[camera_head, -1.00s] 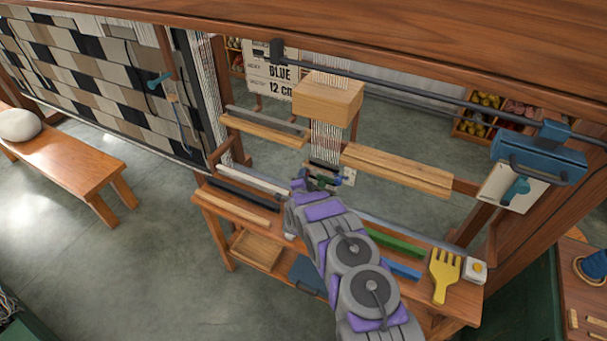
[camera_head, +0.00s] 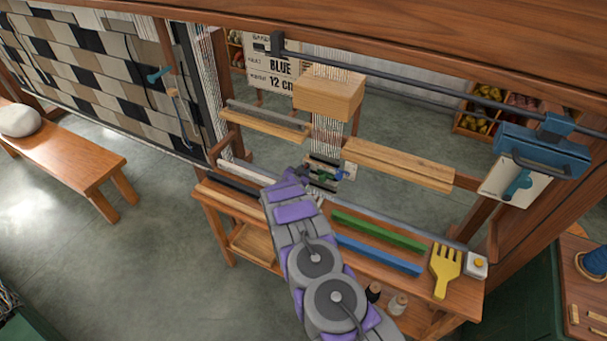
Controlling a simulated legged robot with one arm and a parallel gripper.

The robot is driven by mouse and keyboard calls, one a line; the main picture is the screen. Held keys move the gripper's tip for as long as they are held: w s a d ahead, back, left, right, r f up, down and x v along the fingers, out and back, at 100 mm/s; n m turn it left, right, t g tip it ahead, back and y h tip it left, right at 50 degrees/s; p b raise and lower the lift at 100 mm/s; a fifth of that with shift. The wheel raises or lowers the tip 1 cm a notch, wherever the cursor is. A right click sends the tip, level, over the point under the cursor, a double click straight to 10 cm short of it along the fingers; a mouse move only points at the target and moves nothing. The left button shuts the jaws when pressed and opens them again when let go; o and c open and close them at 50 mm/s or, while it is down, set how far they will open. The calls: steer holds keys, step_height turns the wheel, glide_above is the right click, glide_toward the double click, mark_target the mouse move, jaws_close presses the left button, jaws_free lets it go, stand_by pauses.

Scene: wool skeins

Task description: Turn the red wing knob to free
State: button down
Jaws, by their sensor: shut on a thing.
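My gripper (camera_head: 312,188) is at the far end of my grey and purple arm, at the lower end of the hanging warp threads. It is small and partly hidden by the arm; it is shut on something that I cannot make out. Just beyond it is a small fitting (camera_head: 328,174) with blue and green parts and a pale plate, at the foot of the threads. I see no red wing knob; it may be hidden behind my gripper or arm.
On the bench are a green bar (camera_head: 378,231), a blue bar (camera_head: 378,255), a yellow fork (camera_head: 445,270) and a white box with a yellow button (camera_head: 477,266). A wooden block (camera_head: 328,97) hangs above on the threads. A blue clamp (camera_head: 540,152) is at right.

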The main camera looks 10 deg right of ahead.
steer(key=shift+a+f+n+g+h+b, duration=0.2)
steer(key=shift+n+g+h+b, duration=0.2)
steer(key=shift+n+b, duration=0.35)
steer(key=shift+n, duration=0.25)
steer(key=shift+r, duration=0.1)
steer(key=c, duration=1.2)
jaws_free()
steer(key=shift+w, duration=0.1)
steer(key=p+v, duration=0.4)
steer(key=v, duration=1.3)
steer(key=shift+a, duration=0.35)
